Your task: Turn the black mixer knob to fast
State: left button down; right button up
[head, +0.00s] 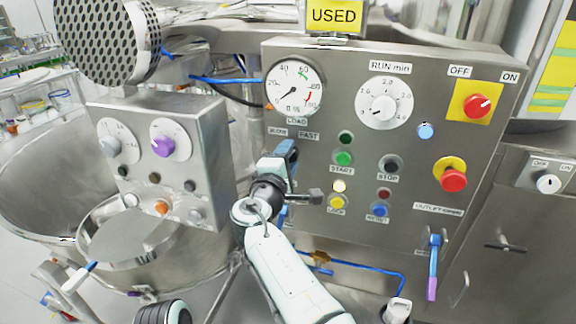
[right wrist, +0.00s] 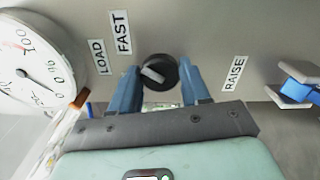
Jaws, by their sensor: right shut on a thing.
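The black mixer knob (right wrist: 171,68) shows between my right gripper's fingers in the right wrist view, on the grey panel. A pale bar on its face slants, with its left end a little higher. The FAST label (right wrist: 121,32) is to its upper left. My right gripper (right wrist: 157,84) has a blue finger on each side of the knob and is shut on it. In the head view my right gripper (head: 286,160) is against the panel under the SLOW and FAST (head: 308,136) labels and hides the knob. My left gripper is not in view.
The control panel (head: 480,110) holds a round gauge (head: 294,88), a RUN min dial (head: 383,102), several buttons and a red stop button (head: 453,180). A smaller box (head: 165,160) with a purple knob stands left. A blue-handled valve (head: 434,255) is lower right.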

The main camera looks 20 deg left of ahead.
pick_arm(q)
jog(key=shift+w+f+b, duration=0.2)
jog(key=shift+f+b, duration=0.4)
pick_arm(e)
jog(key=shift+d+r+m, duration=0.1)
jog(key=shift+m, duration=0.9)
jog(key=o, duration=1.1)
jog(key=shift+c, duration=0.2)
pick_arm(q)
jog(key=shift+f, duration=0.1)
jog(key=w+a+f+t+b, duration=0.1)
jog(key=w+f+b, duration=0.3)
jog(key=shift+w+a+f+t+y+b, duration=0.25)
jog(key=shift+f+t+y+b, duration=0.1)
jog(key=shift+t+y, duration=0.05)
pick_arm(e)
jog(key=s, duration=1.3)
jog(key=shift+s+a, duration=0.2)
jog(key=shift+a, duration=0.05)
